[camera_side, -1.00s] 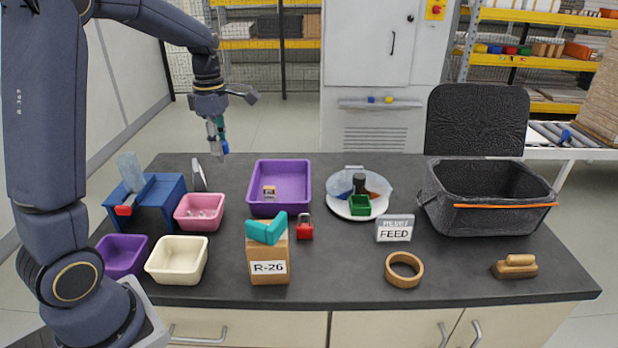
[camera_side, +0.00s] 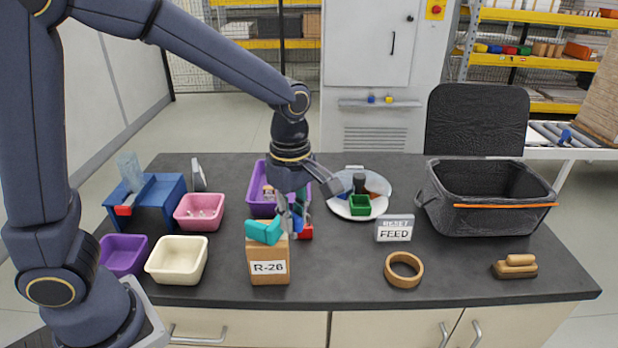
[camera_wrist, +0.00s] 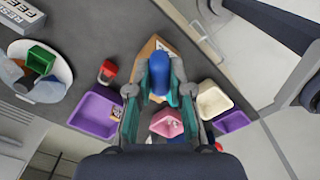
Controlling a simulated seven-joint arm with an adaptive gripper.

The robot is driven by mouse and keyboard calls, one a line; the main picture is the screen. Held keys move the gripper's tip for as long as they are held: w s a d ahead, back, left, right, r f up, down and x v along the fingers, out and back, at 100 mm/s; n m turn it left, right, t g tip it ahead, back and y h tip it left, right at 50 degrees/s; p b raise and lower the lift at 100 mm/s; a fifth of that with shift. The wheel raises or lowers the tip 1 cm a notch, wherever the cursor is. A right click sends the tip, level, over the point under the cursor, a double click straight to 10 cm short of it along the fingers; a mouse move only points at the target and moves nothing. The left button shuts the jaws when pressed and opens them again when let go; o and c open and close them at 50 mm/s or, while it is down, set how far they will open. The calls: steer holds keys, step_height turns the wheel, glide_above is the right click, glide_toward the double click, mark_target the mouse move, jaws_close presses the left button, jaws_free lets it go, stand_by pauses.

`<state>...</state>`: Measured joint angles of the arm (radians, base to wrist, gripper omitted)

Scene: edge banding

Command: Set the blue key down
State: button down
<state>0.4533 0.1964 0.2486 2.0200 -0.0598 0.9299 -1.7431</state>
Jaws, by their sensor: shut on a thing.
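My gripper (camera_side: 297,222) hangs over the middle of the table, fingers down, beside the R-26 box. It is shut on the blue key (camera_wrist: 158,76), which shows as a rounded blue piece between the fingers in the wrist view. In the side view only a little of the blue key (camera_side: 297,225) shows; the rest is hidden by the fingers. I cannot tell its exact height above the table.
A FEED sign (camera_side: 394,229) and wooden ring (camera_side: 404,269) stand right. Table between is clear.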

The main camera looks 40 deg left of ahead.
mark_target(295, 235)
steer(key=f, duration=0.6)
steer(key=shift+w+f, duration=0.1)
steer(key=shift+w, duration=0.1)
steer(key=w+f, duration=0.3)
steer(key=w, duration=0.1)
steer(key=w+d+f, duration=0.1)
steer(key=w+f, duration=0.2)
steer(key=w, duration=0.1)
steer(key=w+d+f, duration=0.1)
steer(key=w+f, duration=0.2)
steer(key=w, duration=0.2)
steer(key=shift+w+d+f, duration=0.1)
steer(key=shift+d+f, duration=0.05)
steer(key=shift+f, duration=0.2)
steer(key=shift+w+f, duration=0.15)
steer(key=shift+f, duration=1.5)
steer(key=shift+f, duration=0.15)
steer(key=c, duration=1.1)
jaws_free()
steer(key=shift+o, duration=0.2)
